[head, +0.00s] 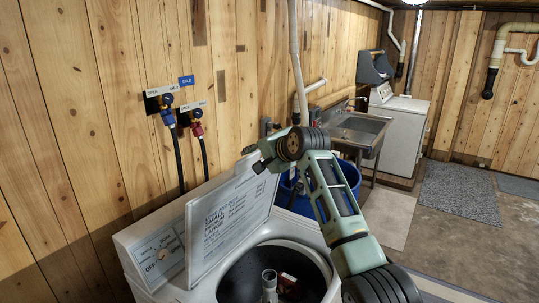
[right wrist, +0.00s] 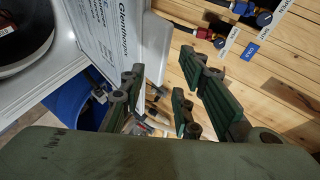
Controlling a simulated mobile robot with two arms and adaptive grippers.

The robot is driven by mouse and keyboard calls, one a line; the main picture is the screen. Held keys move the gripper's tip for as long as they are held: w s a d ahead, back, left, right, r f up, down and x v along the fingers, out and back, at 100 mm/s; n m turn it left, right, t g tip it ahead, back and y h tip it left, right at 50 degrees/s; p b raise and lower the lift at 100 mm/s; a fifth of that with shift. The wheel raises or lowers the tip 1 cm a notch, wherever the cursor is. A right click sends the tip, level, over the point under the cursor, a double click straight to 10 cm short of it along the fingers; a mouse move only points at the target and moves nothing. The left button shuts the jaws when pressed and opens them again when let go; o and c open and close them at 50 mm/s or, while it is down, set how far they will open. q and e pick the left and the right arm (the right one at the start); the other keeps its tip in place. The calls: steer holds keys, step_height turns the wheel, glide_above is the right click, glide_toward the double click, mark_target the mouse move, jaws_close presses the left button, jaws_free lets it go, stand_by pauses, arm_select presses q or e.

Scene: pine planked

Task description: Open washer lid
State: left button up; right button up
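The white washer (head: 150,240) stands at the bottom left of the head view, its drum opening (head: 262,268) uncovered. Its lid (head: 232,218) is raised, leaning back near the control panel, with printed text on its inner face. The lid also shows in the right wrist view (right wrist: 115,30). My right gripper (head: 260,160) is at the lid's upper right corner; in the right wrist view its fingers (right wrist: 168,98) are spread apart, with the lid's edge close to the left finger. I cannot tell whether they touch. My left gripper is not in view.
Blue and red water valves (head: 168,112) with hoses are on the wood wall behind the washer. A blue tub (head: 345,180) stands right of the washer, then a metal sink (head: 358,125) and a white appliance (head: 400,130). Open floor (head: 450,245) lies at the right.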

steer(key=v, duration=0.6)
steer(key=shift+s+d, duration=0.15)
steer(key=shift+s, duration=0.2)
